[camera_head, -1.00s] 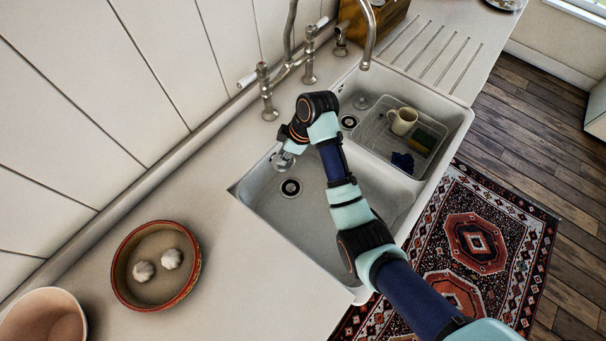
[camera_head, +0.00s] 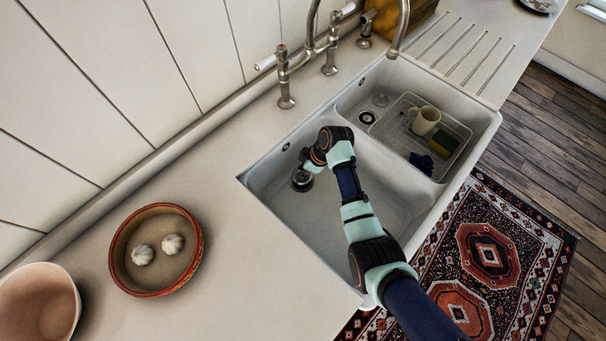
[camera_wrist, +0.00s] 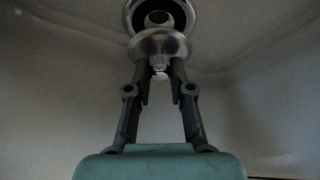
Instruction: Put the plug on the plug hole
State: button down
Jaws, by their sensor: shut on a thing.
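In the wrist view, my gripper (camera_wrist: 160,75) is shut on the small stem of a metal plug (camera_wrist: 160,43). The plug is round, shiny and domed. The plug hole (camera_wrist: 133,12), a metal ring with a dark middle, lies just beyond the plug, which overlaps its near edge. I cannot tell whether the plug touches it. In the head view, my gripper (camera_head: 308,169) reaches down into the left basin (camera_head: 350,212), right at the plug hole (camera_head: 301,183). The plug is hard to make out there.
The right basin holds a wire rack (camera_head: 457,133) with a cream mug (camera_head: 426,121), a sponge (camera_head: 440,146) and a dark blue cloth (camera_head: 421,162). Its own drain (camera_head: 367,118) is uncovered. A tap (camera_head: 402,30) arches behind. A garlic bowl (camera_head: 199,250) stands on the left counter.

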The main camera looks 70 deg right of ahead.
notch_tip(320, 180, down, 4)
jog(key=shift+f+b, duration=0.1)
jog(key=shift+b, duration=0.6)
jog(key=shift+f, duration=0.15)
jog(key=c, duration=1)
grip_release()
jog(key=p+v, duration=0.4)
jog(key=v, duration=0.8)
